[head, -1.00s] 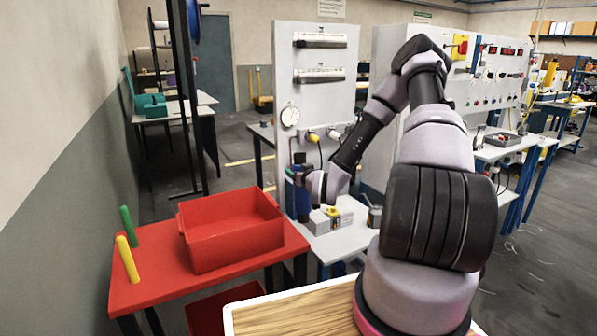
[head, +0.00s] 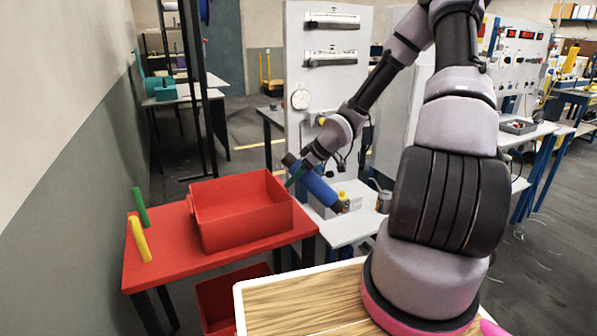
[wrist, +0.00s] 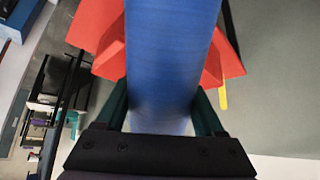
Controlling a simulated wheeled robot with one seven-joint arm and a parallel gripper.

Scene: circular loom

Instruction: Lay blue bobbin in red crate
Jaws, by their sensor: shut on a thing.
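The blue bobbin (head: 319,188) is a blue cylinder with dark ends, held tilted in my gripper (head: 296,174). It hangs in the air just right of the red crate, above the pale bench. In the wrist view the blue bobbin (wrist: 172,60) fills the middle between the two green fingers of my gripper (wrist: 165,112), which are shut on it. The red crate (head: 249,233) stands open on a red table (head: 160,262) at the left. Its visible interior looks empty. Parts of the red crate (wrist: 108,50) show behind the bobbin in the wrist view.
A grey-white panel with a gauge (head: 300,99) rises behind the bobbin. A pale bench (head: 350,229) holds a small box and a can (head: 384,201).

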